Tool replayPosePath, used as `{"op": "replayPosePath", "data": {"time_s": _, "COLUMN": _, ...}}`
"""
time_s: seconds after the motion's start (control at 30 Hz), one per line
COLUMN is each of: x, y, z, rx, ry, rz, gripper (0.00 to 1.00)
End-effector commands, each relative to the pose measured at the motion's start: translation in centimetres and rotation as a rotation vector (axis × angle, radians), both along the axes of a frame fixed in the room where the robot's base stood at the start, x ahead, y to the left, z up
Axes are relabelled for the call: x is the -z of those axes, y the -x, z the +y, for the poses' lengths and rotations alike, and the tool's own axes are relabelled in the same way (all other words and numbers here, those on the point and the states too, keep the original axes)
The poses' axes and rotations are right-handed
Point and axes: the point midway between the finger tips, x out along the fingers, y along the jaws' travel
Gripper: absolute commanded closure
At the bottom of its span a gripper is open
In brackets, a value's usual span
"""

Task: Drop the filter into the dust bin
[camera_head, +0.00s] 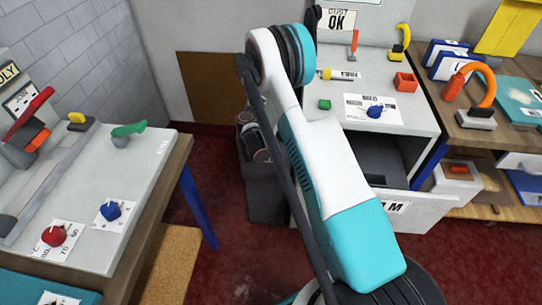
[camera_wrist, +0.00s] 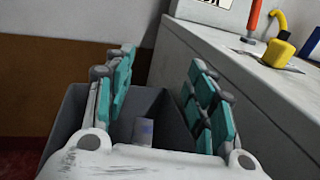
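The grey dust bin (camera_head: 268,195) stands on the floor against the left side of the grey cabinet. In the wrist view the bin's wall (camera_wrist: 62,125) surrounds the space below and between my fingers. My gripper (camera_wrist: 161,65) is open, its two teal-padded fingers wide apart with nothing held between them. It is over the bin's mouth. A small light-grey piece with a bluish mark (camera_wrist: 143,131) shows low between the fingers, seemingly inside the bin. It may be the filter, but I cannot tell for sure. In the head view my arm hides part of the bin.
The grey cabinet (camera_wrist: 255,85) rises close to the right of the bin, with tools on top and an open drawer (camera_head: 415,210). A brown wall panel (camera_head: 208,85) is behind the bin. A workbench (camera_head: 100,190) with knobs stands at left. Red floor lies between.

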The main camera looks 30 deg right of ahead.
Motion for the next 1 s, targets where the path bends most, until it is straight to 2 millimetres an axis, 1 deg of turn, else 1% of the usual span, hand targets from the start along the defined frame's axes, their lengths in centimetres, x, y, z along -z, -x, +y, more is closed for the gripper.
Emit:
{"op": "replayPosePath", "data": {"time_s": 0.23, "x": 0.0, "y": 0.0, "z": 0.0, "rx": 0.000, "ry": 0.000, "rz": 0.000, "gripper": 0.48}}
{"op": "replayPosePath", "data": {"time_s": 0.33, "x": 0.0, "y": 0.3, "z": 0.4, "rx": -0.001, "ry": 0.000, "rz": 0.000, "gripper": 0.48}}
{"op": "replayPosePath", "data": {"time_s": 0.7, "x": 0.0, "y": 3.9, "z": 4.6, "rx": -0.002, "ry": 0.000, "rz": 0.000, "gripper": 0.48}}
{"op": "replayPosePath", "data": {"time_s": 0.83, "x": 0.0, "y": 4.6, "z": 5.4, "rx": -0.001, "ry": 0.000, "rz": 0.000, "gripper": 0.48}}
{"op": "replayPosePath", "data": {"time_s": 1.0, "x": 0.0, "y": 4.9, "z": 5.7, "rx": 0.000, "ry": 0.000, "rz": 0.000, "gripper": 0.48}}
